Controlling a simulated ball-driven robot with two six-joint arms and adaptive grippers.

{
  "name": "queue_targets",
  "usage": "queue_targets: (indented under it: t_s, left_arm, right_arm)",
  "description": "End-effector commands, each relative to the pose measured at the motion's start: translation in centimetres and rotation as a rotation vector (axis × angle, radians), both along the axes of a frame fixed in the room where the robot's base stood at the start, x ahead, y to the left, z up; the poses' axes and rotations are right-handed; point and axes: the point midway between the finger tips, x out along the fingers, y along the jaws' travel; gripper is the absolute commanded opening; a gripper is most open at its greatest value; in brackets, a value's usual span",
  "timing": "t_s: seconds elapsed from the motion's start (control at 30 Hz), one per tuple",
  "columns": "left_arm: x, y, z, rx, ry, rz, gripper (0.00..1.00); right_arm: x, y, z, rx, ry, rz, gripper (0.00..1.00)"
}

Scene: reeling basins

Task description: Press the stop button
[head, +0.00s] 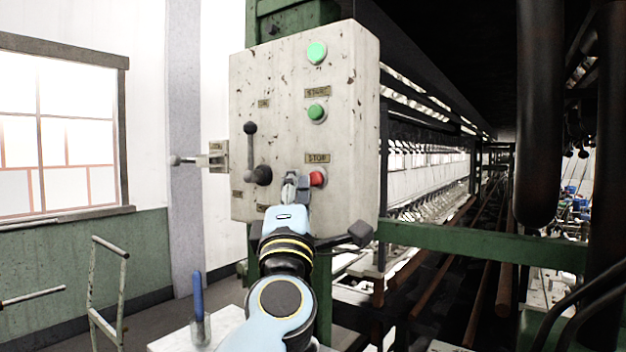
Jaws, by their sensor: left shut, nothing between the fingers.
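The red stop button (317,178) sits low on the right part of a worn pale control box (345,130), under a small label reading STOP (317,158). My left gripper (291,180) is shut and empty, in front of the box. In the picture its fingertips lie just left of the red button, level with it. I cannot tell whether they touch the box. The button's face is mostly in view. My right gripper is not in view.
Above the stop button are a green start button (316,111) and a lit green lamp (316,53). A black-knobbed lever (251,150) stands left of my gripper. A green beam (480,245) crosses at right. A blue-handled lever (198,296) stands lower left.

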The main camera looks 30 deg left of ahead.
Motion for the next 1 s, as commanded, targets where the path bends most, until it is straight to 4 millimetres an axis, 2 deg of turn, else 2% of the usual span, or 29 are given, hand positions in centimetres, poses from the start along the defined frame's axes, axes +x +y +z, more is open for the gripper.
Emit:
queue_targets:
  t_s: [1.0]
  left_arm:
    - [1.14, -0.09, 0.05, 0.0, -0.001, 0.0, 0.0]
  right_arm:
    - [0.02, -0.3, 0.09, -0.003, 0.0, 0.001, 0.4]
